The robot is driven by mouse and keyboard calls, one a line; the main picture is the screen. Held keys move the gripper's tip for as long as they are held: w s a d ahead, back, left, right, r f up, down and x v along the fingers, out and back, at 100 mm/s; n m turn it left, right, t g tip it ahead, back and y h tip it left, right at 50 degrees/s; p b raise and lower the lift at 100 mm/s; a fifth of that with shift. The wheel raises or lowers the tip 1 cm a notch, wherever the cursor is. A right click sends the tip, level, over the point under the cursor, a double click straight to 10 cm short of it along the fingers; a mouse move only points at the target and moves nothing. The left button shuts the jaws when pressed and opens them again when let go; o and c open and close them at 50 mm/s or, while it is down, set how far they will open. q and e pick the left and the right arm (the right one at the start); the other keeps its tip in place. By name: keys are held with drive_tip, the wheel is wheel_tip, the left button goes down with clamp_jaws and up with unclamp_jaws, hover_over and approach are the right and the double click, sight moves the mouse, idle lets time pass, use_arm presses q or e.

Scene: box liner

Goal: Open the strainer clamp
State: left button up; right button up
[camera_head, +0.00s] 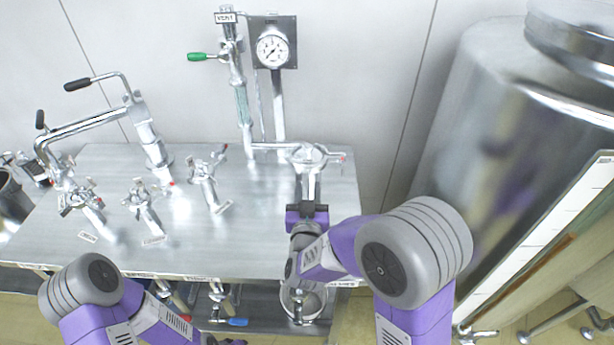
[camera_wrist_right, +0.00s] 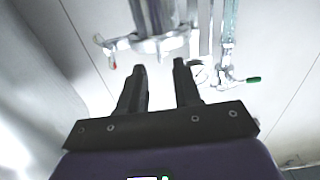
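A silver clamp with a red-tipped handle (camera_head: 308,155) sits around a pipe joint at the right end of the metal table; I take it as the strainer clamp. It also shows in the right wrist view (camera_wrist_right: 150,45), just beyond my fingertips. My right gripper (camera_head: 308,188) is in front of this clamp. In the wrist view its two dark fingers (camera_wrist_right: 160,68) stand apart with nothing between them, and they seem not to touch the clamp. My left arm comes in at the bottom left; its gripper is out of view.
Several similar clamped fittings (camera_head: 143,193) stand on the metal table (camera_head: 250,235) to the left. A pressure gauge (camera_head: 273,48) and a green-handled valve (camera_head: 200,57) rise behind. A large steel tank (camera_head: 475,110) is at the right. The table's front middle is clear.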

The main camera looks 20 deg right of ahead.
sight(308, 179)
drive_tip(key=shift+x, duration=2.15)
drive_tip(key=shift+f, duration=0.1)
clamp_jaws()
